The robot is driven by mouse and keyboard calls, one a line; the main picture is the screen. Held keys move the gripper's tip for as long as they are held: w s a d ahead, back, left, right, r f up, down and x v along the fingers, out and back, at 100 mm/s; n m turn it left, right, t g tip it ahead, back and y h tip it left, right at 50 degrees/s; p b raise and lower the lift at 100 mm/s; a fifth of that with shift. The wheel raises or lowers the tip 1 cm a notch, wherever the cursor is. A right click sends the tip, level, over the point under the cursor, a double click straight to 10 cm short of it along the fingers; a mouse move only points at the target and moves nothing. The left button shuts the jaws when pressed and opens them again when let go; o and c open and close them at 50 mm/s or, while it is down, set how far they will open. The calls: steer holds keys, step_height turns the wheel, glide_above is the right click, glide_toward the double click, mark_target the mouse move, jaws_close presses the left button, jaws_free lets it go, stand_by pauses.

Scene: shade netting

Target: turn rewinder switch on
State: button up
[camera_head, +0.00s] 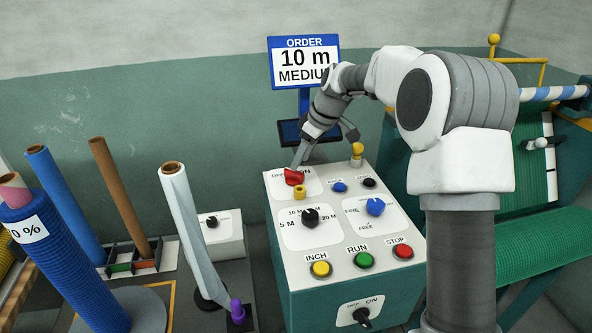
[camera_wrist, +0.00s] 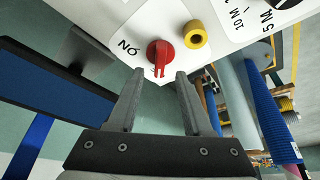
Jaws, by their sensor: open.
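A red rotary switch (camera_head: 294,177) sits at the back left corner of the control panel (camera_head: 275,208), on a plate marked OFF and ON. My gripper (camera_head: 324,148) is just above and behind it, open and empty. In the wrist view the red switch (camera_wrist: 160,56) lies just ahead of the gap between my open fingertips (camera_wrist: 160,78), apparently untouched; the ON label is left of it. A black OFF/ON switch (camera_head: 363,316) is on the cabinet's front face. No readable label says which switch is the rewinder's.
A yellow knob (camera_head: 299,191) stands close beside the red switch. Other panel controls include a black dial (camera_head: 311,217), a blue dial (camera_head: 375,206) and a green RUN button (camera_head: 363,260). An order screen (camera_head: 304,62) stands behind, reading 10 m. Rolls stand at left.

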mark_target(294, 176)
steer(key=x, duration=0.5)
jaws_close()
